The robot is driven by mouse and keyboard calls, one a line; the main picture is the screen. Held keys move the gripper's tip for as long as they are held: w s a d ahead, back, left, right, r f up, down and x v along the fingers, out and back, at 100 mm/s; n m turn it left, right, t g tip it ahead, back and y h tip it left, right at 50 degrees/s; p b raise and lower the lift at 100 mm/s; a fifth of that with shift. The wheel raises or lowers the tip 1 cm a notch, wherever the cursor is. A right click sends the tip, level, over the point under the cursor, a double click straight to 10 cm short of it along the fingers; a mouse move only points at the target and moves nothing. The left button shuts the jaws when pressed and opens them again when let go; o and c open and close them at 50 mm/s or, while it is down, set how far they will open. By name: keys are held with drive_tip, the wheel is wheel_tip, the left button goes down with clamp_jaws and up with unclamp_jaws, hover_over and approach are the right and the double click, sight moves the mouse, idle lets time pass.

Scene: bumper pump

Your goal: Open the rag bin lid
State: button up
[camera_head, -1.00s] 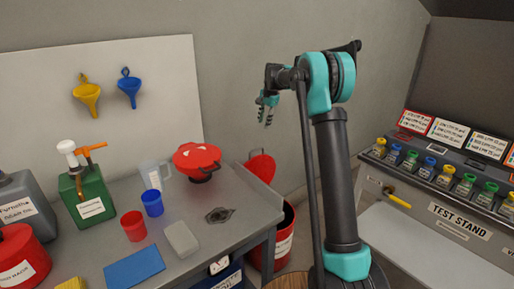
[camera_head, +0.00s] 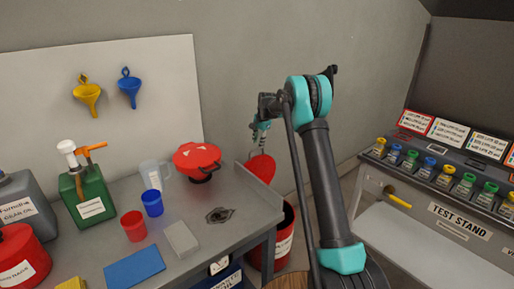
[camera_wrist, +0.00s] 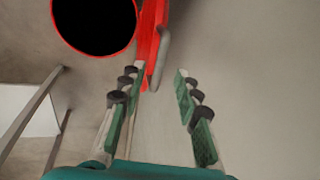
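The rag bin (camera_head: 284,246) is a red bin with a white label, on the floor beyond the right end of the bench. Its red lid (camera_head: 262,169) stands raised, tilted up near the back of the rim. In the wrist view the dark round bin mouth (camera_wrist: 93,24) is uncovered, and the lid (camera_wrist: 150,28) shows nearly edge-on with a grey strip along it. My gripper (camera_head: 257,143) is at the lid's upper edge. In the wrist view my gripper (camera_wrist: 157,76) has its fingers apart, the lid's near end by the left fingertip. Contact cannot be told.
A wall is close behind the lid. The test stand (camera_head: 455,210) is at the right.

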drive_tip(key=shift+x, duration=1.8)
drive_tip(key=shift+c, duration=0.5)
clamp_jaws()
